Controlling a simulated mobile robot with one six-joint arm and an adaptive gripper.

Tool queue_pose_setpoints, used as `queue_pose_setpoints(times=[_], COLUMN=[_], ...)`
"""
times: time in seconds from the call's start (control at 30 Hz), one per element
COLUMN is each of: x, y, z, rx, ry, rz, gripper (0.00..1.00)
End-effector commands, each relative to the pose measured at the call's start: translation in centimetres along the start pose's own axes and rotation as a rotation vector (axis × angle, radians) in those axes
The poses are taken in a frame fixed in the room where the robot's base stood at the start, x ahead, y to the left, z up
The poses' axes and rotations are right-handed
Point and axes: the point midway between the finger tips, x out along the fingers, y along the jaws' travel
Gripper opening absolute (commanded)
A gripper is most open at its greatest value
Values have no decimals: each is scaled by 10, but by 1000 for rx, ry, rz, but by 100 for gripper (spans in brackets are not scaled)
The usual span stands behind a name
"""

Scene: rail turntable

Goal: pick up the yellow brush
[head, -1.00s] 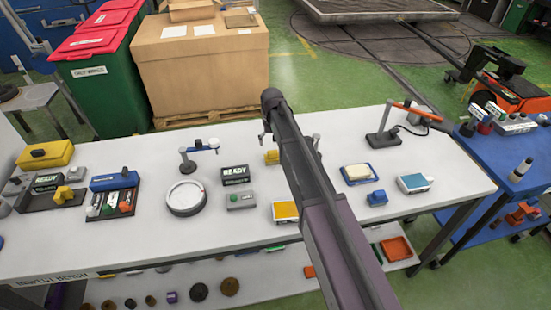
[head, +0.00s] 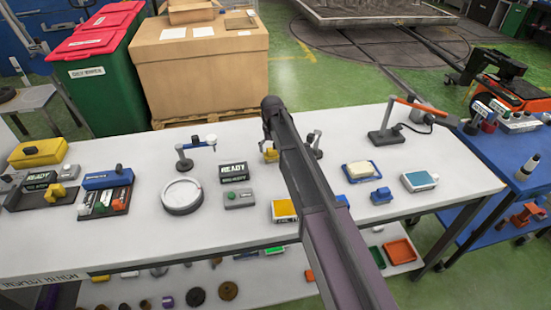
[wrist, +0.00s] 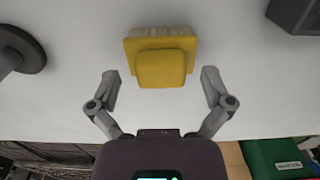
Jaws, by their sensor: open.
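The yellow brush (wrist: 160,62) lies on the white bench top, with a yellow block-like grip and a pale bristle edge on its far side in the wrist view. In the head view the yellow brush (head: 269,154) is partly hidden behind my arm. My gripper (wrist: 160,88) is open and empty. Its two fingers stand apart to the left and right of the brush's near end, with visible gaps and no clear contact. In the head view my gripper (head: 292,146) is mostly hidden by my arm link.
A blue tray with a pale block (head: 360,171) and an orange-armed stand (head: 385,135) are right.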

Motion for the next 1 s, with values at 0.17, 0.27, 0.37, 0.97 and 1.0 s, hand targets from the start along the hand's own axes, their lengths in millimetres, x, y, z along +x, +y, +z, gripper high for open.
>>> queue_pose_setpoints(times=[0.17, 0.27, 0.37, 0.97, 1.0], x=[1, 1, 1, 1, 1], y=[0, 0, 0, -1, -1], z=[0, 0, 0, 0, 0], rx=[0, 0, 0, -1, -1], ry=[0, 0, 0, 0, 0], rz=[0, 0, 0, 0, 0], gripper=[100, 100, 100, 11, 11])
